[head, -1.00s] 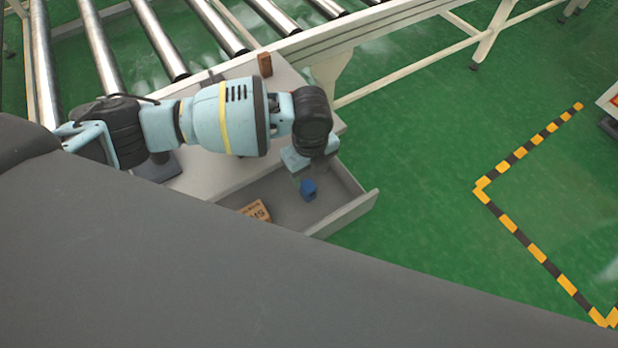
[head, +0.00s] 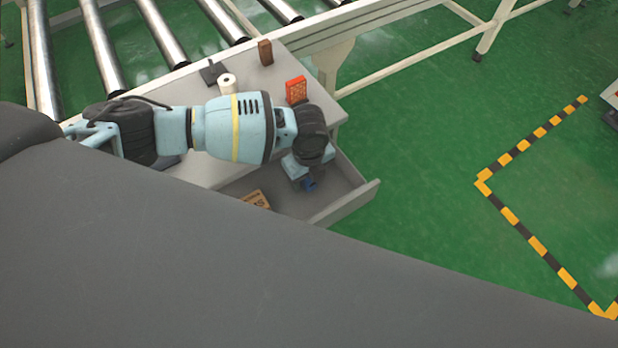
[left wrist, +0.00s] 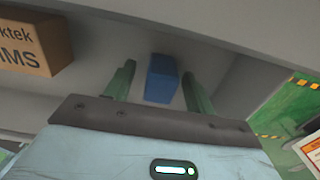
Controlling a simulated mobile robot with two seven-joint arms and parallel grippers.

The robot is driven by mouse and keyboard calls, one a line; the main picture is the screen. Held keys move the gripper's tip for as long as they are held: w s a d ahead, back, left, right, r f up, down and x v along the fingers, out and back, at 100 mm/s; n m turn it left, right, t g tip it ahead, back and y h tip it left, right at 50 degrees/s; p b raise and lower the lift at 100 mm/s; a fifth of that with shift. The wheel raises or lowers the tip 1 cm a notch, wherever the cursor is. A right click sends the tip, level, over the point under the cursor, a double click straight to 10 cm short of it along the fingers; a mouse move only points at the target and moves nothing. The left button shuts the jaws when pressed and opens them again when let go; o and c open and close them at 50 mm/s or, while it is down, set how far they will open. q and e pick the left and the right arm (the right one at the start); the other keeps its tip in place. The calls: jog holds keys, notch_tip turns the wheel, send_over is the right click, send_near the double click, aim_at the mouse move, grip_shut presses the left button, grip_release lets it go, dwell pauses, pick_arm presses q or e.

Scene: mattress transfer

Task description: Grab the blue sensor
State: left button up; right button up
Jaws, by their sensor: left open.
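The blue sensor (head: 308,185) is a small blue block in the open drawer (head: 345,207), partly hidden by my left gripper in the head view. In the left wrist view the blue sensor (left wrist: 162,79) stands between the two green fingers. My left gripper (left wrist: 158,88) is open, with a finger on each side of the sensor and a visible gap at least on the left. In the head view my left gripper (head: 310,178) reaches down into the drawer. My right gripper is not in view.
A cardboard box (head: 257,199) lies in the drawer, left of the sensor; it also shows in the left wrist view (left wrist: 30,42). On the cabinet top stand an orange-red box (head: 296,90), a white roll (head: 228,84) and a brown block (head: 265,52). A roller conveyor (head: 160,35) runs behind.

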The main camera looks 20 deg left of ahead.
pick_arm(q)
jog(key=c, duration=1.1)
jog(key=shift+r, duration=0.1)
notch_tip(320, 180, up, 10)
jog(key=shift+f+p, duration=0.1)
jog(key=shift+p, duration=0.45)
